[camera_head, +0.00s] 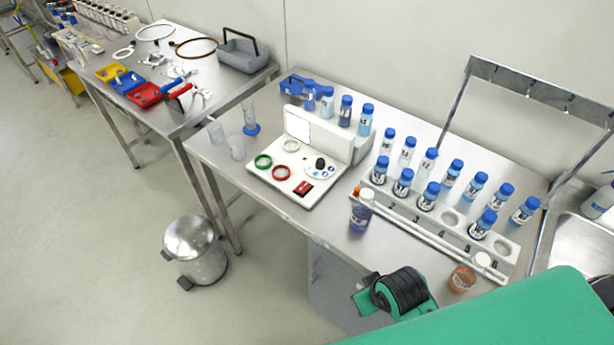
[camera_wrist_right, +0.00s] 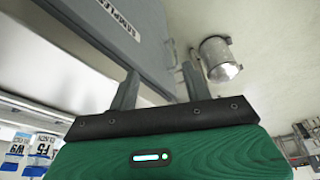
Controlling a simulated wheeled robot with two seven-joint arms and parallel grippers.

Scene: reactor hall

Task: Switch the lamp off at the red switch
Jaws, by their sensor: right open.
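A red switch (camera_head: 303,188) sits on the front right of a white control panel (camera_head: 253,172) on the middle bench. A bright white rectangle (camera_head: 297,127) stands upright at the panel's back; I cannot tell if it is the lamp or whether it is lit. My left gripper is not in view.
A white rack (camera_head: 425,222) of blue-capped bottles is right of the panel. Clear beakers (camera_head: 237,147) are to the left. A metal bin (camera_head: 194,250) stands on the floor.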

